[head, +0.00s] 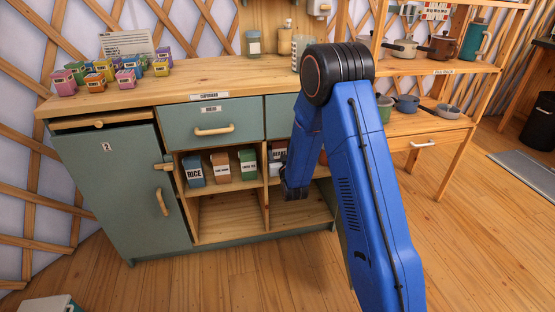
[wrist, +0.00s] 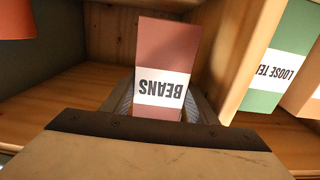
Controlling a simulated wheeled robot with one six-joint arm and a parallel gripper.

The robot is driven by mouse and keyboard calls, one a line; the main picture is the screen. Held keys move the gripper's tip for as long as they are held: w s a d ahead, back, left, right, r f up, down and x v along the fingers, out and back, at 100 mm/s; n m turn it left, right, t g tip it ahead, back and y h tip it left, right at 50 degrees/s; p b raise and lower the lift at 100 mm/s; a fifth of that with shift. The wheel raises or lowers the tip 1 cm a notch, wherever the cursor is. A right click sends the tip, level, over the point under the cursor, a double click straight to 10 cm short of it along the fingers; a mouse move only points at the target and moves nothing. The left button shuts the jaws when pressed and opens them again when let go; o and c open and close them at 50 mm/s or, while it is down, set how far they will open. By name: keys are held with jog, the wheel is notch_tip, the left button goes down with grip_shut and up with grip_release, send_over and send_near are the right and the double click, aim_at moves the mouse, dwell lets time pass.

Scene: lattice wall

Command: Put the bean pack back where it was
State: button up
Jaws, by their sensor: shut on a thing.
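The bean pack (wrist: 166,57) is a red-brown box with a white label reading BEANS, upside down in the wrist view. My gripper (wrist: 157,100) is shut on it, with a finger on either side. In the head view the bean pack (head: 279,154) shows in the upper right compartment of the open shelf (head: 240,184), beside the divider. My gripper (head: 290,190) is in front of that compartment, partly hidden by its own wrist. I cannot tell whether the pack's base touches the shelf board.
A rice pack (head: 193,170), a brown pack (head: 221,167) and a green loose tea pack (head: 248,163) stand in the left compartment. The green pack also shows in the wrist view (wrist: 276,60), beyond the divider (wrist: 240,60). An orange thing (wrist: 30,20) is at the wrist view's upper left.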

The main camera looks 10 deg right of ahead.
aim_at(277, 158)
jog(key=shift+a+f, duration=0.15)
jog(key=shift+f, duration=0.9)
jog(key=shift+a+f, duration=0.1)
jog(key=shift+f, duration=0.9)
jog(key=shift+f, duration=0.1)
jog(key=o, duration=1.1)
jog(key=shift+f, duration=0.1)
